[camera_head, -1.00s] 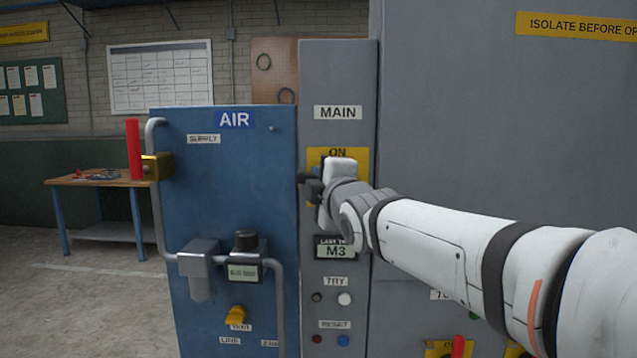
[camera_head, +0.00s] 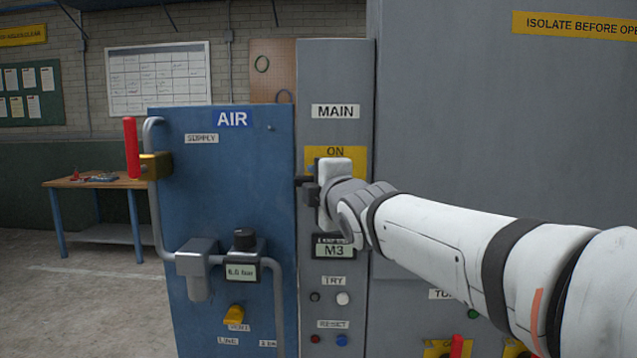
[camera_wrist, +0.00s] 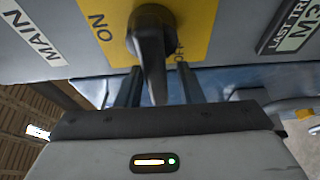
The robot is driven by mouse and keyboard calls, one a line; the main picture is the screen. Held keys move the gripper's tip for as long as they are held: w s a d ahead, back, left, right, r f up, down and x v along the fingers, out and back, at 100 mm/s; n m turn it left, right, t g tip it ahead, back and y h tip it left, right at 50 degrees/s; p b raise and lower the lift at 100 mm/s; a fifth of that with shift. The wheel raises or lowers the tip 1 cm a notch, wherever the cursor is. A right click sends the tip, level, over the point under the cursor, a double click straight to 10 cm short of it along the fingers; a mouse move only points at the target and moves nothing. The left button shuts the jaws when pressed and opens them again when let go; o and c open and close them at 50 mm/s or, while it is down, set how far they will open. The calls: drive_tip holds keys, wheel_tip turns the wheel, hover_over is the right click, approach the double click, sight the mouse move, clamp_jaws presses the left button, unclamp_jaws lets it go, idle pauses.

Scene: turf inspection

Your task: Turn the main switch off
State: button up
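The main switch (camera_wrist: 150,45) is a dark rotary handle on a yellow plate (camera_wrist: 100,12) in the wrist view. "ON" is printed left of its hub, and "OFF" is partly hidden at its right. The handle's grip points down the picture, between the fingers of my gripper (camera_wrist: 161,88). The fingers stand apart on either side of it, with a visible gap on the right; contact on the left is unclear. In the head view my gripper (camera_head: 311,187) is at the yellow plate (camera_head: 354,158) below the "MAIN" label and hides most of the switch.
The blue AIR panel (camera_head: 225,170) stands left of the grey switch column (camera_head: 336,70), with a red-handled valve (camera_head: 132,148) and pipes. Below the switch are a display reading M3 (camera_head: 334,251) and several buttons. A large grey cabinet (camera_head: 480,120) fills the right.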

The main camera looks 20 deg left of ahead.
drive_tip(key=shift+o, duration=0.6)
drive_tip(key=shift+w, duration=0.1)
drive_tip(key=shift+r, duration=0.1)
drive_tip(key=v, duration=0.8)
